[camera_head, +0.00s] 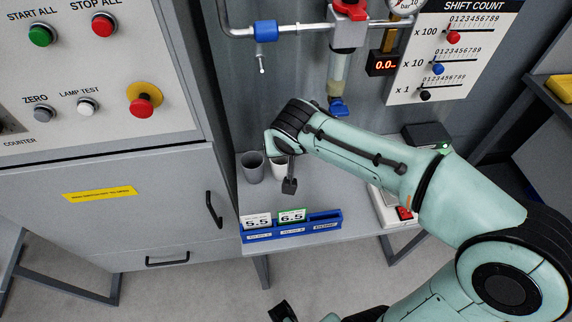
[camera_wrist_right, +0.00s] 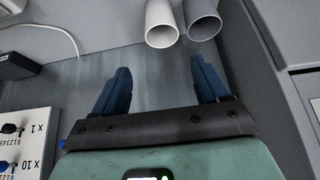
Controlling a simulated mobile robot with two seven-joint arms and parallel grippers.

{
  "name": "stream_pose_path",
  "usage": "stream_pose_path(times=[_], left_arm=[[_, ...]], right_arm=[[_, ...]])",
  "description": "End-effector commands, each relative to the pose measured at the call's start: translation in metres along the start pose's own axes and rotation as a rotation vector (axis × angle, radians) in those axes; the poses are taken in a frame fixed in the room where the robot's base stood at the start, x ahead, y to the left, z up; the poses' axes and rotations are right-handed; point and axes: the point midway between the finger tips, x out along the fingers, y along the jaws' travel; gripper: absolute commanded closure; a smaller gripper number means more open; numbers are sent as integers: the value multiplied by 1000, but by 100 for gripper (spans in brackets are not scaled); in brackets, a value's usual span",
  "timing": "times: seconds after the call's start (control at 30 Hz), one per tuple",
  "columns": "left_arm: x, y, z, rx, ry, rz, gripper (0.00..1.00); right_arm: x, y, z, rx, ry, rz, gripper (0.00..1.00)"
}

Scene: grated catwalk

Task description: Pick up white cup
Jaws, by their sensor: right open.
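The white cup (camera_head: 278,171) stands on a grey shelf, right beside a grey cup (camera_head: 253,168). In the head view my right arm partly covers it. My right gripper (camera_head: 289,186) is over the shelf at the cup; only one dark finger shows clearly there. In the right wrist view the gripper (camera_wrist_right: 160,86) is open and empty, its fingers wide apart. The white cup (camera_wrist_right: 161,24) lies beyond the fingertips, roughly in line with the gap, and the grey cup (camera_wrist_right: 201,19) is just right of it. A dark piece (camera_head: 282,312) at the head view's bottom edge may be my left gripper.
A blue holder (camera_head: 300,229) with number cards runs along the shelf's front edge. A grey control cabinet (camera_head: 115,195) stands close on the left. A pipe with a blue nozzle (camera_head: 339,106) hangs above the shelf. A white device (camera_head: 392,207) sits at the shelf's right.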

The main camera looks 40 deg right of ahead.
Motion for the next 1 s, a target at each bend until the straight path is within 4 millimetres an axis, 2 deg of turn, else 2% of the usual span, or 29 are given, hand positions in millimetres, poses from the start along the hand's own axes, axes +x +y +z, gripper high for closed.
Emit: stream_pose_path(times=[0.33, 0.57, 0.83, 1.0], left_arm=[[5, -2, 0, -1, 0, -1, 57], [6, -2, -1, -1, 2, 0, 57], [7, -2, -2, 0, 4, 1, 57], [8, -2, -2, 0, 5, 1, 57]], right_arm=[[63, 0, 1, -1, -6, 1, 26], [80, 0, 0, 0, -4, 0, 26], [119, -2, -1, 1, -6, 0, 26], [129, -2, -2, 0, -3, 0, 26]])
